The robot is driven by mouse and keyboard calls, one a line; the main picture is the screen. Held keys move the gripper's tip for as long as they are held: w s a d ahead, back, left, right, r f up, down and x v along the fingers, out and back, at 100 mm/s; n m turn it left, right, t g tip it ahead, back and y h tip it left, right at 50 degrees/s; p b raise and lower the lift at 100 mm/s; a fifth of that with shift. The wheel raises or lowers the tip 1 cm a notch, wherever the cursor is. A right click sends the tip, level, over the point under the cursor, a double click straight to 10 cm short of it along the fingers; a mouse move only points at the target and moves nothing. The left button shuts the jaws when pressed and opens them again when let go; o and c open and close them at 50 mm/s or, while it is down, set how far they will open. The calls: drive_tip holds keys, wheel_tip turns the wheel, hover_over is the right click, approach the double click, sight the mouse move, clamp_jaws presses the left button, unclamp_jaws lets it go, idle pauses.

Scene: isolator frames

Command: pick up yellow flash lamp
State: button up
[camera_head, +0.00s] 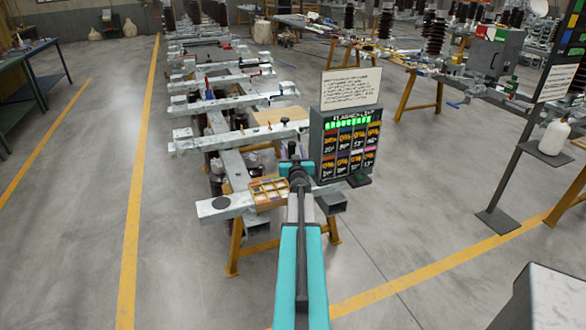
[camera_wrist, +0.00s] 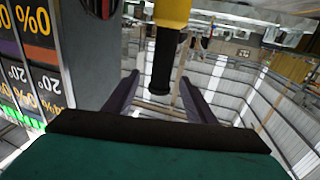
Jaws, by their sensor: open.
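The yellow flash lamp (camera_wrist: 172,13) shows at the top centre of the wrist view, with a yellow body and a narrower black part pointing down the picture. The black part appears between the two dark fingers of my gripper (camera_wrist: 159,78). The fingers are open, with a visible gap on each side of the lamp; I see no contact. In the head view my gripper (camera_head: 296,168) is beside the left side of a dark display case. I cannot make out the lamp in the head view.
The display case (camera_head: 349,144) with coloured number panels stands close right of my gripper, a white text sign (camera_head: 351,88) above it. A sectioned wooden tray (camera_head: 270,193) lies on the metal frame (camera_head: 226,205) at left. Open floor lies left and right.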

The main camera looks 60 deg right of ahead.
drive_tip(key=shift+x, duration=1.4)
drive_tip(key=shift+s, duration=0.1)
drive_tip(key=shift+c, duration=0.2)
clamp_jaws()
idle(0.5)
drive_tip(key=shift+r, duration=0.1)
